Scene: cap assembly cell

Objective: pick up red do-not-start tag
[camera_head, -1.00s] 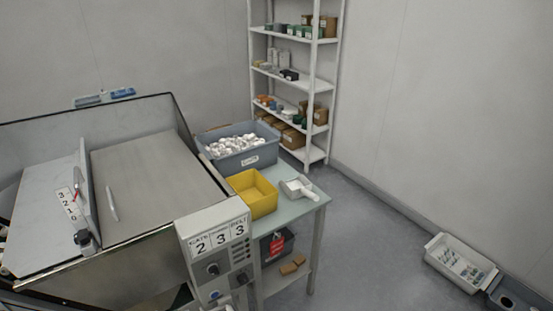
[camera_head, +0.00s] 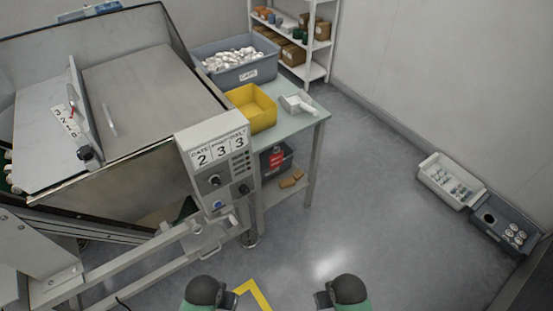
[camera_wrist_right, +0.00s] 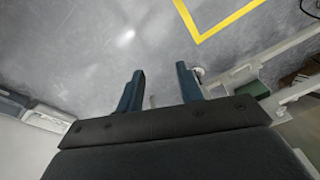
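The red do-not-start tag (camera_head: 276,157) hangs on the front of a dark bin (camera_head: 285,165) on the lower shelf of the side table, just right of the control panel. My right gripper (camera_wrist_right: 161,88) is open and empty in the right wrist view, over bare grey floor. In the head view only dark rounded parts of my two arms show at the bottom edge, far in front of the tag. My left gripper is not visible. The tag does not show in the right wrist view.
The control panel (camera_head: 214,165) stands left of the tag. The side table (camera_head: 297,121) holds a yellow bin (camera_head: 250,122), a white scoop (camera_head: 298,104) and a grey caps tub (camera_head: 216,78). Brown blocks (camera_head: 291,179) lie below the tag. Two trays, white (camera_head: 430,177) and grey (camera_head: 482,232), sit right; the middle floor is clear.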

